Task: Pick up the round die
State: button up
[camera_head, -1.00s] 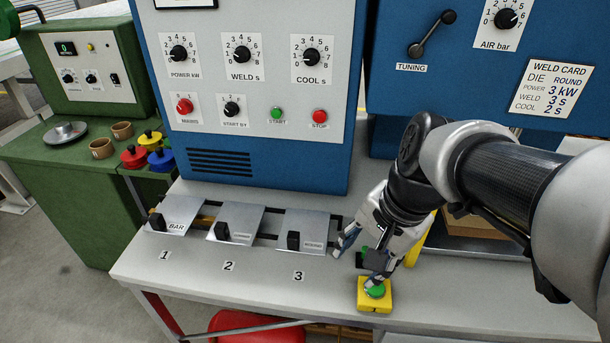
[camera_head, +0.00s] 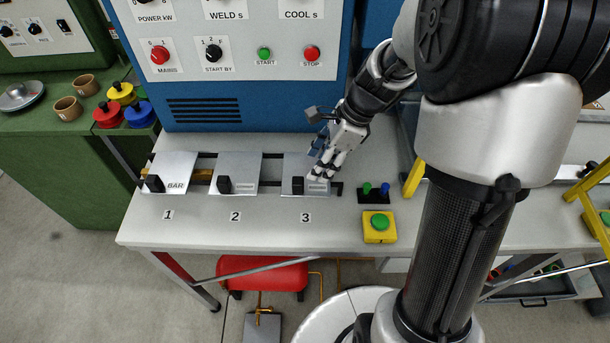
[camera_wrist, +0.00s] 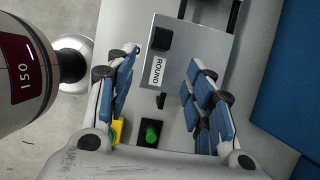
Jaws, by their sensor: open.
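The round die is a grey metal plate (camera_head: 295,166) with a black knob (camera_head: 297,185), lying over position 3 on the bench. In the wrist view the plate (camera_wrist: 192,50) carries a label reading ROUND, and its black knob (camera_wrist: 161,38) stands near its edge. My gripper (camera_head: 318,178) is over the right part of this plate in the head view. In the wrist view my gripper (camera_wrist: 164,58) is open, with one finger on each side of the label. Nothing is between the fingers; I cannot tell whether they touch the plate.
The BAR plate (camera_head: 172,171) lies at position 1 and another plate (camera_head: 236,172) at position 2. A yellow box with a green button (camera_head: 380,227) and a small green-and-blue button panel (camera_head: 374,196) are to the right. The blue welder cabinet (camera_head: 230,110) stands behind.

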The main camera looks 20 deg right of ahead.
aim_at(305, 190)
jog(key=b+x, duration=0.3)
jog(key=x, duration=0.5)
jog(key=shift+a+f, duration=0.25)
jog(key=shift+a, duration=0.05)
jog(key=shift+c, duration=0.3)
grip_shut()
jog(key=shift+r, duration=0.1)
dwell(0.4)
